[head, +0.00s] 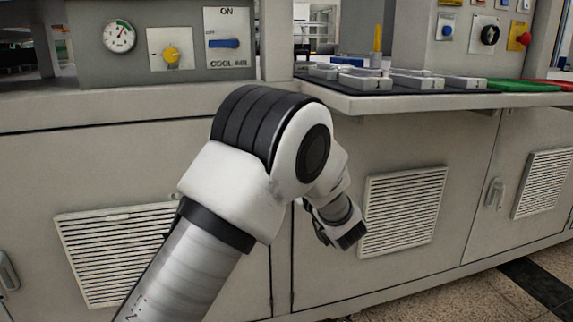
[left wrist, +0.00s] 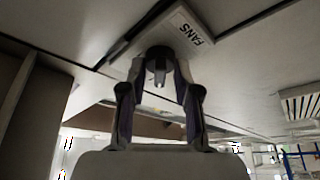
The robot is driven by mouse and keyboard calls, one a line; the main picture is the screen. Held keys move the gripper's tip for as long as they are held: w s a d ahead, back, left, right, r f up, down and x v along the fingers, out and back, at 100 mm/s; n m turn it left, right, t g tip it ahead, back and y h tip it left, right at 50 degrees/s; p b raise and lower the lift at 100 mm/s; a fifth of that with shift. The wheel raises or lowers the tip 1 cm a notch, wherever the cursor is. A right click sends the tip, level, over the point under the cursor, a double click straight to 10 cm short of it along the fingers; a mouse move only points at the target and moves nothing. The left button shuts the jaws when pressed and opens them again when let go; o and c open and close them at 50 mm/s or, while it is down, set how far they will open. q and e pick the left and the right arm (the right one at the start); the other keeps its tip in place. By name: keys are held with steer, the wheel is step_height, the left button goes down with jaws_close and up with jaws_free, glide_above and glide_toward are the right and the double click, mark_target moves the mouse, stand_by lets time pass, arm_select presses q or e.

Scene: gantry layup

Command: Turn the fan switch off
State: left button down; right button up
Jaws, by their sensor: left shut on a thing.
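The fan switch shows in the left wrist view as a pale plate (left wrist: 182,24) marked FANS, with a dark knob (left wrist: 159,62) below the lettering. My left gripper (left wrist: 158,78) has a finger on each side of the knob and is shut on it. The fingers partly cover the knob, and I cannot tell its exact setting. In the head view my left arm comes in from the lower left and bends down toward the lower cabinet front. The fan switch and the fingertips cannot be made out there. My right gripper is not in view.
Above are a gauge (head: 119,36), a yellow knob (head: 171,55) and a blue COOL AIR switch (head: 223,43). A shelf (head: 400,104) with grey blocks juts out at the right. Vents (head: 404,210) and a door handle (head: 494,193) are on the cabinet front.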

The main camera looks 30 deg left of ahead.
arm_select(q)
steer(key=shift+n, duration=0.3)
steer(key=c, duration=1.2)
jaws_free()
steer(key=v, duration=0.7)
steer(key=shift+d+f, duration=0.1)
steer(key=shift+d, duration=0.2)
steer(key=shift+f, duration=0.1)
